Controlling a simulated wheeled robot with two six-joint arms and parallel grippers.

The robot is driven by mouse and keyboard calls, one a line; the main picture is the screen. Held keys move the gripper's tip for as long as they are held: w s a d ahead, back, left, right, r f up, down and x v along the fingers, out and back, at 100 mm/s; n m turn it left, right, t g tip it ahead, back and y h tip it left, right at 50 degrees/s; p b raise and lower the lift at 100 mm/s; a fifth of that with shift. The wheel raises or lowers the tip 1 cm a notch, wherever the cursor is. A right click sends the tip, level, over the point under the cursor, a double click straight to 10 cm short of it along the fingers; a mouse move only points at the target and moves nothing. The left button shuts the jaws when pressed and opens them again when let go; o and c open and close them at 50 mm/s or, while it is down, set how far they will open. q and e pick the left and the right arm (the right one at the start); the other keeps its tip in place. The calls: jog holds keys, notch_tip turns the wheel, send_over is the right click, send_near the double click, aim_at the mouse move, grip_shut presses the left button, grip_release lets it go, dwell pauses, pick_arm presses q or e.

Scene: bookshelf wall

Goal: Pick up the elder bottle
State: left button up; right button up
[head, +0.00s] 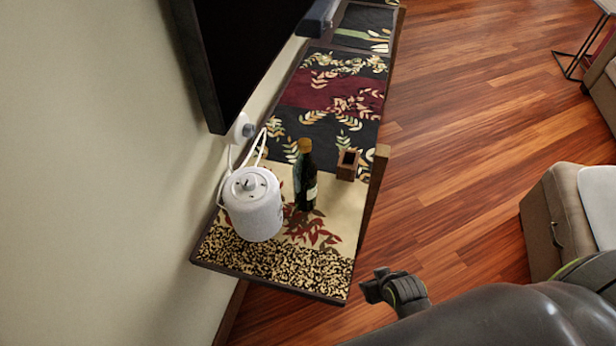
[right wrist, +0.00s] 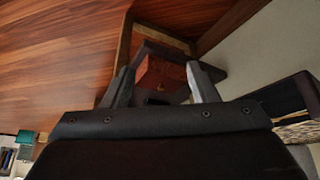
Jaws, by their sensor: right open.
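The dark green bottle (head: 305,178) with a gold cap and a pale label stands upright on the patterned shelf top (head: 325,262), just right of a white lidded appliance. My right gripper (head: 374,288) is off the shelf's near right corner, over the floor and well apart from the bottle. In the right wrist view its two fingers (right wrist: 160,82) are spread with nothing held between them. I cannot make out the bottle in that view. My left gripper is not in view.
The white appliance (head: 253,205) with a cord stands close to the bottle's left. A small wooden box (head: 347,164) stands behind it to the right. A dark screen (head: 238,55) overhangs the shelf's back left.

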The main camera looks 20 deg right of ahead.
notch_tip(320, 180, up, 9)
jog(key=w+t, duration=0.1)
jog(key=w, duration=0.1)
jog(key=n+t+y+p, duration=0.2)
jog(key=t+y, duration=0.1)
jog(key=t, duration=0.5)
send_near(301, 143)
jog(key=x, duration=0.2)
jog(key=p+x, duration=0.1)
jog(key=x, duration=0.1)
jog(key=p+x, duration=0.1)
jog(key=x, duration=0.1)
jog(key=shift+w+d+f, duration=0.1)
jog(key=shift+d+f, duration=0.05)
jog(key=shift+d, duration=0.25)
jog(key=shift+f+p+x, duration=0.2)
jog(key=shift+p+x, duration=0.25)
jog(key=shift+x, duration=1.05)
jog(key=shift+f+p+x, duration=0.15)
jog(key=shift+p+x, duration=0.3)
jog(key=shift+x, duration=1)
grip_shut()
